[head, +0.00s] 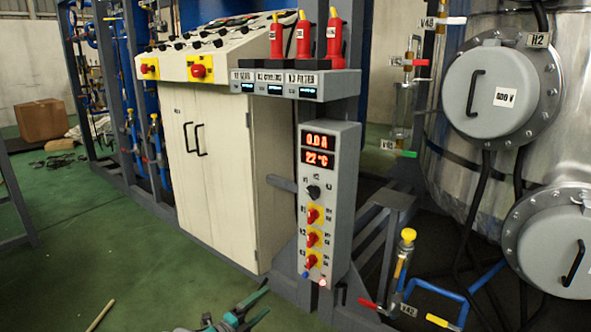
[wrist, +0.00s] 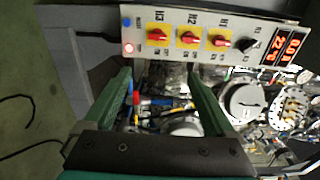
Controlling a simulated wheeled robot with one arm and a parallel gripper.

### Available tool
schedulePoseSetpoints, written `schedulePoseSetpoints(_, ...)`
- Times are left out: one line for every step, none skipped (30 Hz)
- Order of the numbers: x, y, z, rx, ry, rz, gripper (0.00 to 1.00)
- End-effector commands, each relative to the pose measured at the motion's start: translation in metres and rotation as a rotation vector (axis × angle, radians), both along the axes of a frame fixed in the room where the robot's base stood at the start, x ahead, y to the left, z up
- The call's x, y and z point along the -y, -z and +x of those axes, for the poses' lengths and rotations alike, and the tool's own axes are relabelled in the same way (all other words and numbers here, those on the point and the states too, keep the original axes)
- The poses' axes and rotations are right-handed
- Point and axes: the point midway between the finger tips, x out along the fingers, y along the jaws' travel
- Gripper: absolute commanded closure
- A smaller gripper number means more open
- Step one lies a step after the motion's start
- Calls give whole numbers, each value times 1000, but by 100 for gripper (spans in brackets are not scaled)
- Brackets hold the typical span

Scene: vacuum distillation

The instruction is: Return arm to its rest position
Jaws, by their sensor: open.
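My gripper (head: 266,301) is at the bottom edge of the head view, its green fingers apart with nothing between them. Most of my arm is out of the picture. In the wrist view my gripper (wrist: 160,85) shows two open, empty green fingers. The grey control panel (head: 343,200) stands beyond and above the fingertips, apart from them in the head view. In the wrist view the panel (wrist: 200,12) lies across the top. It has red knobs on yellow plates, a black knob, a blue button and a lit reddish button. Its displays read 0.0 A and 22 °C.
A cream cabinet (head: 205,170) stands behind the panel to the left. A steel vessel (head: 430,170) with round covers fills the right. A yellow-topped valve (head: 407,236) and blue pipes are low right. The green floor (head: 110,235) is mostly clear at left, with a stick (head: 100,315).

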Motion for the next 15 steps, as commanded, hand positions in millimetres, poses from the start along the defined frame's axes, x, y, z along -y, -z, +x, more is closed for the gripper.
schedulePoseSetpoints(7,-5,1,12,16,13,10)
schedulePoseSetpoints(11,-8,2,19,26,22,10)
schedulePoseSetpoints(17,-11,3,28,38,33,10)
schedulePoseSetpoints(21,-14,3,35,48,42,10)
schedulePoseSetpoints(25,-17,3,43,59,53,10)
schedulePoseSetpoints(32,-21,3,55,74,66,10)
schedulePoseSetpoints(36,-24,3,64,85,77,10)
schedulePoseSetpoints(42,-28,4,75,98,90,10)
schedulePoseSetpoints(50,-33,4,91,116,105,10)
schedulePoseSetpoints(56,-37,3,104,131,120,10)
schedulePoseSetpoints(63,-42,3,117,147,133,10)
schedulePoseSetpoints(72,-48,2,136,169,154,10)
schedulePoseSetpoints(80,-52,2,149,187,167,10)
schedulePoseSetpoints(88,-56,0,165,207,186,10)
schedulePoseSetpoints(99,-62,-1,187,232,209,10)
